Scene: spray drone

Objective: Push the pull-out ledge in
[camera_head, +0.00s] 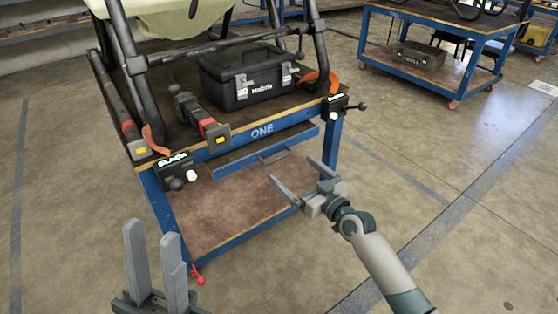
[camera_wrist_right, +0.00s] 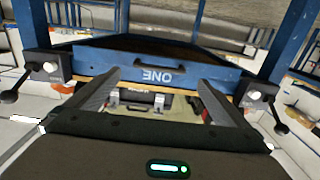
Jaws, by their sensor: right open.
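The pull-out ledge (camera_head: 237,165) is a blue-fronted shelf under the top of the workbench marked ONE (camera_head: 262,131). It sticks out a little, with a dark strip of its top showing and a grey handle (camera_head: 273,156) on its front. My right gripper (camera_head: 290,169) is open and empty, just in front of the ledge near the handle. In the right wrist view, which looks upside down, its fingers (camera_wrist_right: 159,79) spread toward the blue front with the handle (camera_wrist_right: 158,63). Whether they touch it I cannot tell. My left gripper (camera_head: 152,232) is open and empty at the lower left.
A black toolbox (camera_head: 245,75) and a red-and-black tool (camera_head: 203,120) sit on the bench top under a drone frame. Black clamp units (camera_head: 175,171) and (camera_head: 335,106) flank the bench front. A second blue cart (camera_head: 415,71) stands at the back right. The floor at right is clear.

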